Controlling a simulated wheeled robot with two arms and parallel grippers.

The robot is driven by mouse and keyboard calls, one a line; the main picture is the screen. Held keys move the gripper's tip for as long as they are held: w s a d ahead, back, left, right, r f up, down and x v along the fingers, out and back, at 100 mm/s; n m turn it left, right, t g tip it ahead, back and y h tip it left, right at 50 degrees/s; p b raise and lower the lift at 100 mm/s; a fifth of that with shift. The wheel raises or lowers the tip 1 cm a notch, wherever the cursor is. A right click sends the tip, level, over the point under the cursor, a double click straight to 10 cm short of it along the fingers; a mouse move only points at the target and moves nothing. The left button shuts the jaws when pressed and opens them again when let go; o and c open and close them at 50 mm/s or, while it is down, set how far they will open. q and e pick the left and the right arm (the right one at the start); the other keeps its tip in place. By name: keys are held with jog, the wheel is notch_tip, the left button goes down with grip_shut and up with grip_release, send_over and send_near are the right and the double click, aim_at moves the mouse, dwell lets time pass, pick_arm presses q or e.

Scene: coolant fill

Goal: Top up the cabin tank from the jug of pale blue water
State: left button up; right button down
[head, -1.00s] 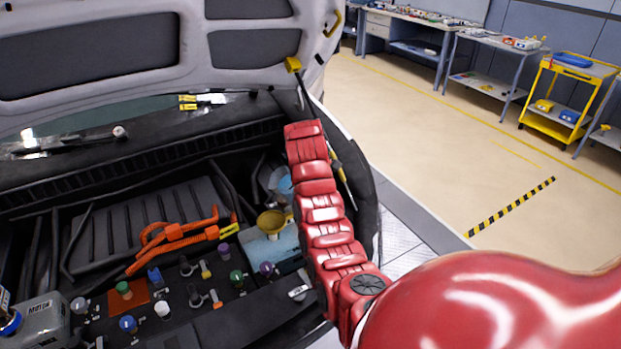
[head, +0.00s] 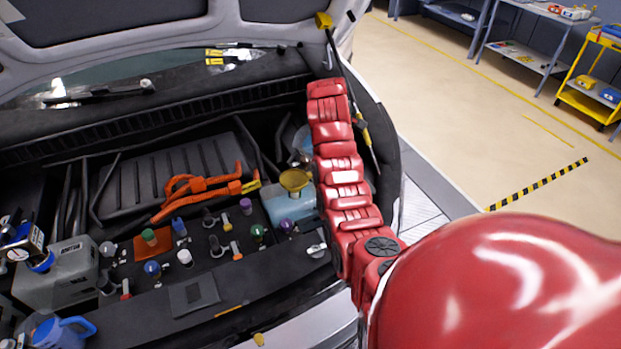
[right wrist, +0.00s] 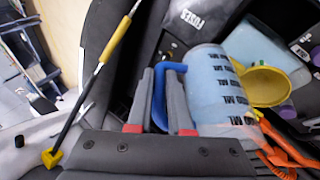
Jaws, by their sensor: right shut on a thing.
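My right gripper (right wrist: 162,103) is shut on the blue handle of a clear jug (right wrist: 213,90) of pale blue water with ML markings. In the head view the jug (head: 302,142) is mostly hidden behind my right arm, at the back right of the engine bay. I cannot tell how far it is tilted. A yellow funnel (head: 295,181) sits on the pale blue tank (head: 286,208), just nearer than the jug. In the right wrist view the funnel (right wrist: 266,86) and tank (right wrist: 262,52) are right of the jug, close to it. My left gripper is out of view.
Orange cables (head: 205,187) lie left of the funnel. Several coloured caps stand in front. A grey container (head: 65,278) and a blue can (head: 65,332) are at lower left. The raised hood (head: 120,35) and its strut (head: 347,85) bound the space behind and right.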

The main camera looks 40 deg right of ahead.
jog(key=shift+w+a+r+h+b, duration=0.1)
jog(key=shift+a+r+h+b, duration=0.1)
jog(key=shift+r+h+b, duration=0.5)
dwell(2.6)
jog(key=shift+w+a+r+n+h, duration=0.1)
jog(key=shift+a+n+h, duration=0.4)
jog(key=shift+h, duration=0.7)
dwell(3.5)
